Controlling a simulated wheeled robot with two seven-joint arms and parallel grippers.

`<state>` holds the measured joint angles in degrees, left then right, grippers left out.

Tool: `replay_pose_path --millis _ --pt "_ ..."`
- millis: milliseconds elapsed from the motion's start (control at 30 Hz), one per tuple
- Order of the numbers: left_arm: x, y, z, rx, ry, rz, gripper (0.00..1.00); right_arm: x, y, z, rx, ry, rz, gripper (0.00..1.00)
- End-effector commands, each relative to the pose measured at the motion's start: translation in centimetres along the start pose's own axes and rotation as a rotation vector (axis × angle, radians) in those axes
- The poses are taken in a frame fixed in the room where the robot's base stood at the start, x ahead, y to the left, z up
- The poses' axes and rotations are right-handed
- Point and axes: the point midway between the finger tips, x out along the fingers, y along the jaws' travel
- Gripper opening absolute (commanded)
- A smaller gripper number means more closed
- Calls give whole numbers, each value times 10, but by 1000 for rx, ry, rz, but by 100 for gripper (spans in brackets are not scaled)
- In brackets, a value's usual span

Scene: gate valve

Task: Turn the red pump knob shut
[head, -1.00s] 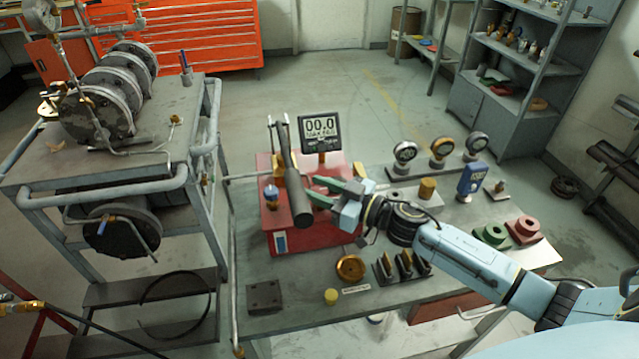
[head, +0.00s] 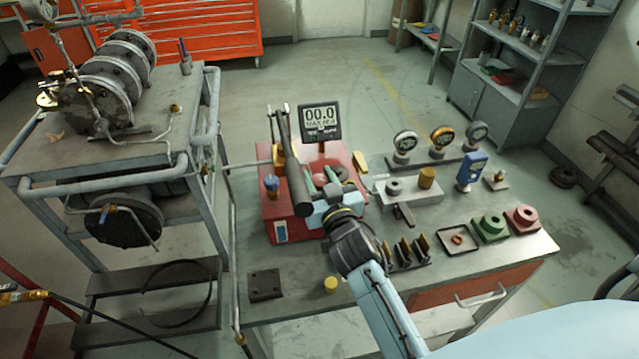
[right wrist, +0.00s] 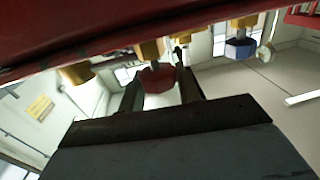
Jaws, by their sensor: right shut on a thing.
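The red pump (head: 290,228) stands on the left part of the workbench, with a display (head: 320,120) reading 00.0 above it and a dark lever handle (head: 298,188) across it. My right gripper (head: 334,180) is at the pump's right part, just right of the lever handle. In the right wrist view, the red knob (right wrist: 158,78) sits between my two dark fingers, which are shut on it. In the head view the gripper and lever hide this knob. A blue knob (head: 271,183) shows on the pump's left side. My left gripper is out of view.
Several gauges (head: 441,138) stand at the back of the bench. A pipe-railed cart (head: 100,180) stands left.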

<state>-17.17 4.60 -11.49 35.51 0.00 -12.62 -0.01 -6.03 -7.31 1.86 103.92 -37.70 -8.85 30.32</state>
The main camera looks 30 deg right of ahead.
Motion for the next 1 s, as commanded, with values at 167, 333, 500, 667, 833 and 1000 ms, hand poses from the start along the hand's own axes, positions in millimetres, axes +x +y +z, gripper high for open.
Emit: replay_pose_path --millis 167,333,500,667,833,1000 --pt "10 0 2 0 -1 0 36 0 0 2 4 0 60 11" --pt "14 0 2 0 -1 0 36 0 0 0 2 1 90 11" --pt "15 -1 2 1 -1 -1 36 0 0 -1 -1 2 101 11" --pt "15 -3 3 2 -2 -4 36 0 0 -1 -2 3 102 11" --pt "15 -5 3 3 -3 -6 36 1 0 -2 -2 4 102 11" --pt "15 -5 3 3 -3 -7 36 1 0 -1 -2 4 102 53"
